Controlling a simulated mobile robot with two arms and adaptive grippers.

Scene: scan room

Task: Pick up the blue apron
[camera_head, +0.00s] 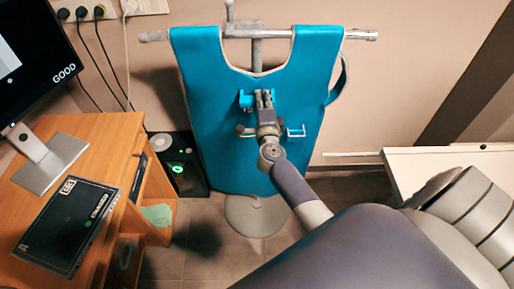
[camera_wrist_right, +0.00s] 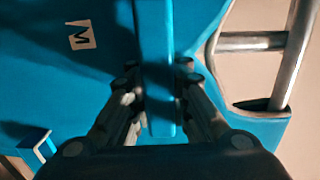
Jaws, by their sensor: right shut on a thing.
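The blue apron (camera_head: 215,130) hangs by its shoulders on a metal stand (camera_head: 257,50) against the wall in the head view. It fills most of the right wrist view (camera_wrist_right: 75,80), where a white patch with an M shows on it. My right gripper (camera_head: 264,94) is in front of the apron's chest. In the right wrist view my right gripper (camera_wrist_right: 156,105) is shut on a raised blue strip of the apron, between its two fingers. My left gripper is not in view.
A wooden desk (camera_head: 112,128) with a monitor (camera_head: 35,60) and a black flat box (camera_head: 65,222) stands at the left. A black computer case (camera_head: 180,165) stands beside the apron. A white table (camera_head: 450,160) is at the right. The stand's round base (camera_head: 256,215) rests on the floor.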

